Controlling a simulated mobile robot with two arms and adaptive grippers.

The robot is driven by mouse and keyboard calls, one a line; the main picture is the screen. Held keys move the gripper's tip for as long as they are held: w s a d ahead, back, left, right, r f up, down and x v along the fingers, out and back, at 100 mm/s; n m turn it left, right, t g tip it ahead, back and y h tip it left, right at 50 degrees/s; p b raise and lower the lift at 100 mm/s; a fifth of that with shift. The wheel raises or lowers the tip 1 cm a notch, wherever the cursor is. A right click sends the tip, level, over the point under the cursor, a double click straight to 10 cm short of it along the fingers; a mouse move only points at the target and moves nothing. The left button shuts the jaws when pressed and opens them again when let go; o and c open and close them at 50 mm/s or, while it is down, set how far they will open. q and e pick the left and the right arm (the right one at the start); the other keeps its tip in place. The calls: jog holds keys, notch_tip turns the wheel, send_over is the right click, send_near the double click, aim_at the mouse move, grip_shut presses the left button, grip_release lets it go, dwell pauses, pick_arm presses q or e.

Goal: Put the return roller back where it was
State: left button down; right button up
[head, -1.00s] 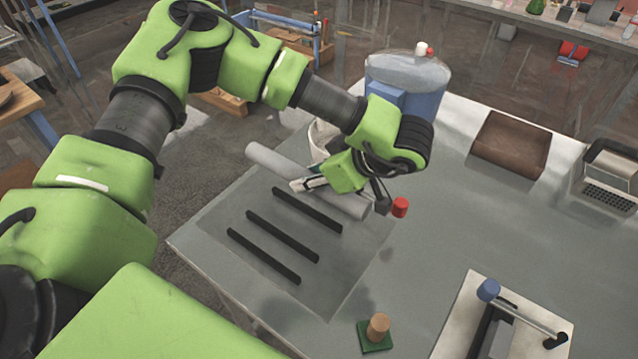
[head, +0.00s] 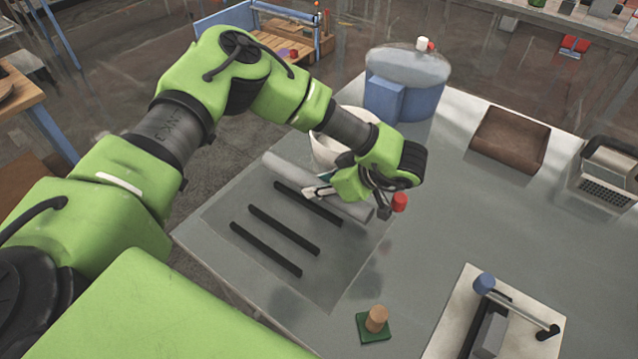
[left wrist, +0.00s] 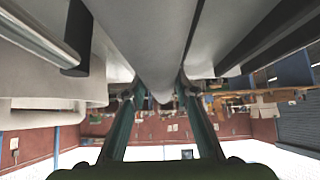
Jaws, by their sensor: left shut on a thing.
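The return roller is a long light-grey cylinder (head: 287,168) in the head view. It lies slantwise above or along the rear edge of the grey mat (head: 300,284), beside the rearmost of three black strips (head: 307,204). Whether it touches the surface I cannot tell. My left gripper (head: 320,192) is shut on the roller near its middle. In the left wrist view the roller (left wrist: 150,45) runs between the two fingers (left wrist: 155,100). My left wrist hides part of the roller in the head view. My right gripper is not in view.
A white bucket (head: 328,150) and a blue drum (head: 415,98) stand behind my left gripper. A red knob (head: 400,202) is close to its right. A brown tray (head: 510,140), a green block with a peg (head: 374,325) and a white board (head: 446,335) are elsewhere. The table's middle is clear.

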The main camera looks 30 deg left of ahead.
pick_arm(q)
jog(key=shift+f+b, duration=0.45)
jog(key=shift+f, duration=0.05)
jog(key=shift+s, duration=0.1)
jog(key=c, duration=1.7)
grip_release()
jog(key=shift+d, duration=0.1)
jog(key=shift+o, duration=0.3)
jog(key=shift+f, duration=0.1)
jog(key=shift+s, duration=0.1)
